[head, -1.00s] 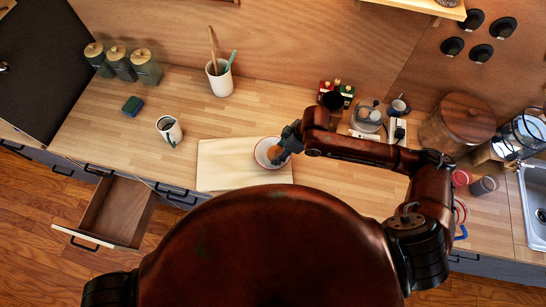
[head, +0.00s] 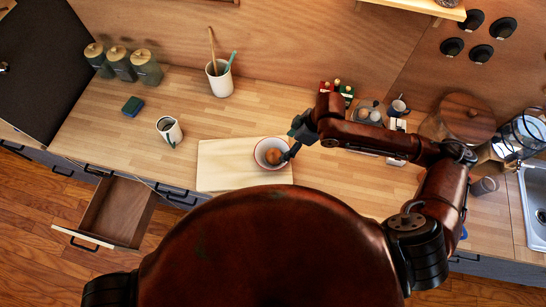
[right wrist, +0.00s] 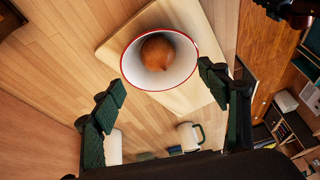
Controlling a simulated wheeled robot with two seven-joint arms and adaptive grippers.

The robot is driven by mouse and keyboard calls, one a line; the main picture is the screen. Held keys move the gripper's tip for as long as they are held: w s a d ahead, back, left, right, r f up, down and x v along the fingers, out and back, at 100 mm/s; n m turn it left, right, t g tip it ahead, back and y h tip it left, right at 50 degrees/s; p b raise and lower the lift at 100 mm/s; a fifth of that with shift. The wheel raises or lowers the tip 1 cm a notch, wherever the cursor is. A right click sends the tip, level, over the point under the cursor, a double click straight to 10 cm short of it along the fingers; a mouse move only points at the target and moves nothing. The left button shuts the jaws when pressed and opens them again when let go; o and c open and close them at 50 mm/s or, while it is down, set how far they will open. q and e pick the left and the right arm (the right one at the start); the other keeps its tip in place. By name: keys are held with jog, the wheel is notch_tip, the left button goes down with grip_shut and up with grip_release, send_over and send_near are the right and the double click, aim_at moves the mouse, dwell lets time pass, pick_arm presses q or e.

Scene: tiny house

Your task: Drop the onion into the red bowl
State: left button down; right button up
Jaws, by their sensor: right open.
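The brown onion (head: 273,156) lies inside the bowl (head: 259,163), which is white inside with a red rim. The bowl stands on the right end of a pale cutting board (head: 222,168). In the right wrist view the onion (right wrist: 158,53) rests within the bowl (right wrist: 184,72). My right gripper (head: 294,142) is at the bowl's upper right side in the head view. In the right wrist view my right gripper (right wrist: 163,95) has its fingers wide apart, with nothing between the pads. My left gripper is not in view.
A white mug (head: 170,129) and a sponge (head: 132,106) stand left of the board. A utensil crock (head: 219,82) and several jars (head: 121,64) are at the back. An open drawer (head: 116,211) juts out at the left front. The counter's right part is crowded.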

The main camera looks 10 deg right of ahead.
jog(key=shift+v, duration=2.3)
